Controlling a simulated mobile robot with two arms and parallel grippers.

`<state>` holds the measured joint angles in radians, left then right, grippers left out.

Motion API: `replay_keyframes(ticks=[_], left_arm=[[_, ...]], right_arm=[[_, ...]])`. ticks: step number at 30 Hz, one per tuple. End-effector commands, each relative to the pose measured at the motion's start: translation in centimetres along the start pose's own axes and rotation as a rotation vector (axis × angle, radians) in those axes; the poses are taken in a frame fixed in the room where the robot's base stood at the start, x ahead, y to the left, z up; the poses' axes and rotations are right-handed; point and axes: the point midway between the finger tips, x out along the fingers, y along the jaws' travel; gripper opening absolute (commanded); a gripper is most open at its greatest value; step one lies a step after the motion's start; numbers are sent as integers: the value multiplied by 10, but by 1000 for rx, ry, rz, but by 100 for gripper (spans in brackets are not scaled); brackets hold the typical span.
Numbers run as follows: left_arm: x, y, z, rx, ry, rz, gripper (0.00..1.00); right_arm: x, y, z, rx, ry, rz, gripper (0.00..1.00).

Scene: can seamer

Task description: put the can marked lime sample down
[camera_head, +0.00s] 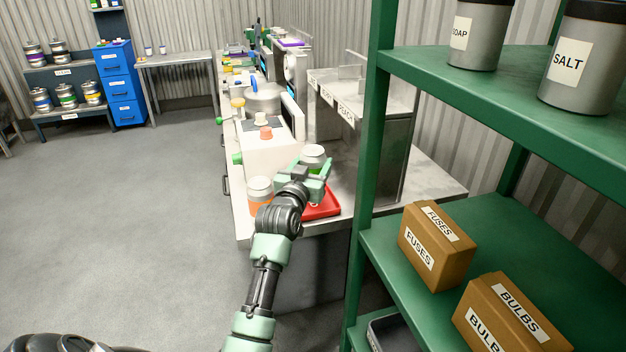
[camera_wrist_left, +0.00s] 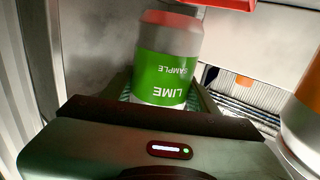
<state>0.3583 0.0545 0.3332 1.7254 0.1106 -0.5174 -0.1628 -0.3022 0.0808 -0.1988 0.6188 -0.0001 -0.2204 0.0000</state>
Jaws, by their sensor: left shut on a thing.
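The can marked lime sample (camera_head: 313,153) is silver with a green label. In the left wrist view the lime can (camera_wrist_left: 168,65) stands between my fingers, its label text upside down. My left gripper (camera_head: 316,172) is shut on it, over the near end of the steel bench by the red tray (camera_head: 323,210). The gripper and wrist hide part of the tray and the can's lower part. I cannot tell whether the can touches anything below. My right gripper is not in view.
A can with an orange label (camera_head: 260,190) stands left of my gripper, close to my wrist. A white machine (camera_head: 270,155) stands behind it. The green shelf (camera_head: 365,180) with boxes and canisters rises close on the right. The floor at left is clear.

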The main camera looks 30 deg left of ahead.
Motion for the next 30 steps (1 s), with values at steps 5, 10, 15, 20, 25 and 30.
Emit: replay_keyframes(ticks=[5, 10, 15, 20, 25, 30], left_arm=[[0, 0, 21, 0, -1, -1, 0], [0, 0, 41, -1, 3, 0, 0], [0, 0, 43, 0, 4, 0, 0], [0, 0, 45, 0, 0, 0, 64], [0, 0, 45, 0, 0, 0, 80], [0, 0, 44, 0, 1, 0, 80]], right_arm=[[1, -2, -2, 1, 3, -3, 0], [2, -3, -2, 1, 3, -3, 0], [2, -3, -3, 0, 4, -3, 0], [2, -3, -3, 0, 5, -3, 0], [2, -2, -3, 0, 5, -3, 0], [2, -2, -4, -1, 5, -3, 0]])
